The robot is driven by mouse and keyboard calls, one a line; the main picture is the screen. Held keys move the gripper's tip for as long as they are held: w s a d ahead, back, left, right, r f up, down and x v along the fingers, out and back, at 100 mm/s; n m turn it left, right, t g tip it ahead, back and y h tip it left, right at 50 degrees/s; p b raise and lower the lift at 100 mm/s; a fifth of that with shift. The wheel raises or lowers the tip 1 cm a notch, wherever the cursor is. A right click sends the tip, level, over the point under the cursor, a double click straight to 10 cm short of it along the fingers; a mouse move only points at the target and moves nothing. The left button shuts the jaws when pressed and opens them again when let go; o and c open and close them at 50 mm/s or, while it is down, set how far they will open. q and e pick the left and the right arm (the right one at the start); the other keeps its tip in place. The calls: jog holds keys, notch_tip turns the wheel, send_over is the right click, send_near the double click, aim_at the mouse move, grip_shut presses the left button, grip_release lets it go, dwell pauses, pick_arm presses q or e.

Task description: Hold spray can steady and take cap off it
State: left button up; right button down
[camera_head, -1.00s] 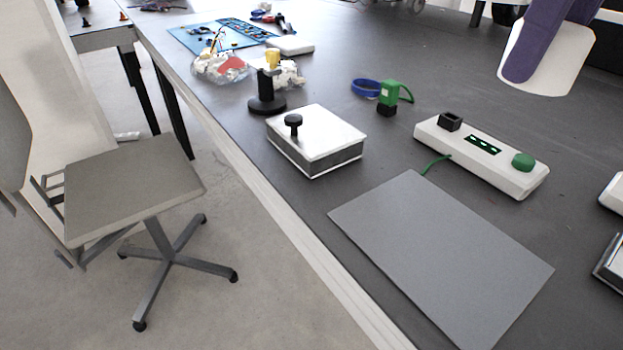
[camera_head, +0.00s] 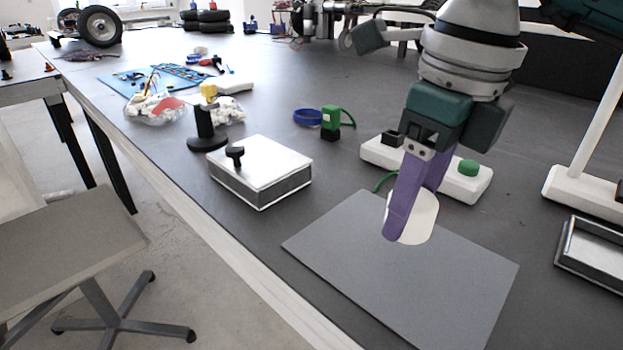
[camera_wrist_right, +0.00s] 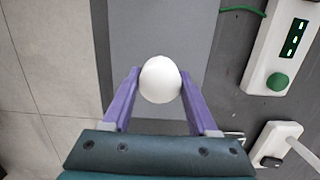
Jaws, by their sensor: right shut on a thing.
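My right gripper (camera_head: 408,214) comes down from the top of the head view, its purple fingers shut on a smooth white rounded thing (camera_head: 424,218), seemingly the spray can. In the right wrist view the white thing (camera_wrist_right: 160,80) sits between the two fingertips, round end showing. The thing appears over the grey mat (camera_head: 330,240); whether it touches the mat is unclear. No seam between can and cap shows, so I cannot tell the cap apart. My left gripper is not in view.
A white box with a black knob (camera_head: 262,172) stands left of the mat. A white control panel with a green button (camera_head: 468,168) is behind it, and a dark-rimmed tray (camera_head: 590,255) lies right. A black stand (camera_head: 206,130) is farther left.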

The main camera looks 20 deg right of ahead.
aim_at(396, 254)
notch_tip(396, 254, down, 4)
jog(key=shift+b, duration=0.35)
jog(key=shift+f, duration=0.1)
jog(key=shift+c, duration=0.9)
grip_release()
